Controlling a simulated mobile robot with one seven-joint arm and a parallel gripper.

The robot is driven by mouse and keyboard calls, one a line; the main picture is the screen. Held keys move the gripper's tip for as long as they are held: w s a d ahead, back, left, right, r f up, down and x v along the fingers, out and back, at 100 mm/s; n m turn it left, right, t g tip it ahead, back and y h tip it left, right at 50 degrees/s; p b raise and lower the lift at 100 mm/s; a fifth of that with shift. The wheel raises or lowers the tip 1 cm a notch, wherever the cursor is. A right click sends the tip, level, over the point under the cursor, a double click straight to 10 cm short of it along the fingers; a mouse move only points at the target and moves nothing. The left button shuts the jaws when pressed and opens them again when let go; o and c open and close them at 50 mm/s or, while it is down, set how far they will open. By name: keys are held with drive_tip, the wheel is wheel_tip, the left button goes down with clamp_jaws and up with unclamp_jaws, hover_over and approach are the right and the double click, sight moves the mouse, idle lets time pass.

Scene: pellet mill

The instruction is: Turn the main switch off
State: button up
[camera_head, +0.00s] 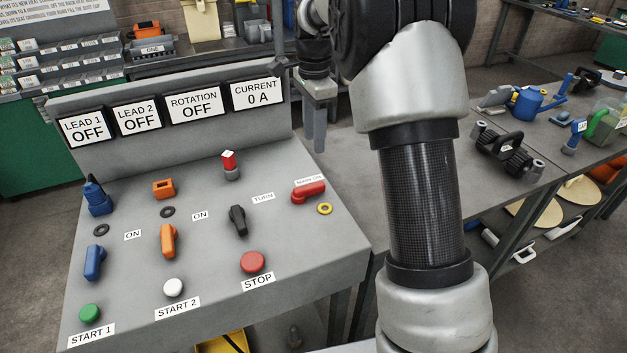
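A sloped grey control panel (130,262) stands on the left in the head view. A red lever-type switch (308,192) lies at its right side, with a small tilted label (309,181) above it that seems to read "MAIN ON". My gripper (314,143) hangs above and behind the panel's right end, fingers pointing down, apart from the red switch. Its fingers are seen nearly edge-on, so the gap between them is unclear. I see nothing held in it.
The panel also carries a black knob (238,221), a red STOP button (252,262), a blue switch (94,262) and an orange switch (168,241). Displays (195,105) read OFF and 0 A. A workbench (352,170) with tools stands right, partly behind my arm.

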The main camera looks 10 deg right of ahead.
sight(314, 185)
wheel_tip(314, 185, down, 15)
drive_tip(key=shift+r+b, duration=0.1)
drive_tip(key=shift+b, duration=0.4)
clamp_jaws()
